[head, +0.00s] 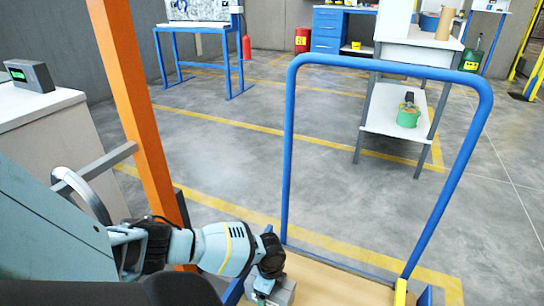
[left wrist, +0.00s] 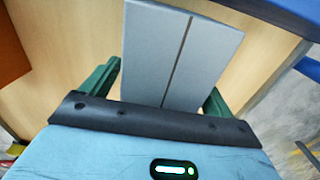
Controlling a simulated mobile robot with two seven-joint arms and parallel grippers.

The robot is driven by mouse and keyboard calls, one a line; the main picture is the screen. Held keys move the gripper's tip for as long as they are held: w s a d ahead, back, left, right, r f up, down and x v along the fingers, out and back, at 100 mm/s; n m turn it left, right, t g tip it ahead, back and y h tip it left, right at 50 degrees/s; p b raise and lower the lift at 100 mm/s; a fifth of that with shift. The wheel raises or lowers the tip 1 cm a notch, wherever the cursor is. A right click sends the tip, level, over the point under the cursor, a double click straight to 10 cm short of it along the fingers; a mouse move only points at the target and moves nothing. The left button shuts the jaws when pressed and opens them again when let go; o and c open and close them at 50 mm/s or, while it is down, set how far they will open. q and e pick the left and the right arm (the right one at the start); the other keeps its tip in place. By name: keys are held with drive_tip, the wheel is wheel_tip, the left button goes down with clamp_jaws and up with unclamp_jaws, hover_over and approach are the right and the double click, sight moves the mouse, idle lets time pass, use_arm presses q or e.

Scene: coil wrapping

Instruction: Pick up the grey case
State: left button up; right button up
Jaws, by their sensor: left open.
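The grey case (left wrist: 160,45), a flat box with a dark seam along its top, lies over the light wooden deck (left wrist: 258,75) in the left wrist view. Part of it also shows at the bottom edge of the head view (head: 286,292). My left gripper (left wrist: 163,80) is open, with a green finger on either side of the case's near part. I cannot tell whether the fingers touch it. In the head view my left gripper (head: 264,284) points down at the case and partly hides it. My right gripper is not in view.
A cart with a tall blue handle frame (head: 290,150) carries the wooden deck (head: 335,285). A white counter (head: 40,112) holds a dark grey device (head: 30,76). The grey floor beyond the cart is mostly open.

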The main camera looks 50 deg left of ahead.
use_arm(q)
drive_tip(key=shift+f, duration=0.35)
drive_tip(key=shift+r, duration=0.1)
drive_tip(key=c, duration=1.5)
wheel_tip(320, 180, up, 18)
drive_tip(key=p, duration=0.7)
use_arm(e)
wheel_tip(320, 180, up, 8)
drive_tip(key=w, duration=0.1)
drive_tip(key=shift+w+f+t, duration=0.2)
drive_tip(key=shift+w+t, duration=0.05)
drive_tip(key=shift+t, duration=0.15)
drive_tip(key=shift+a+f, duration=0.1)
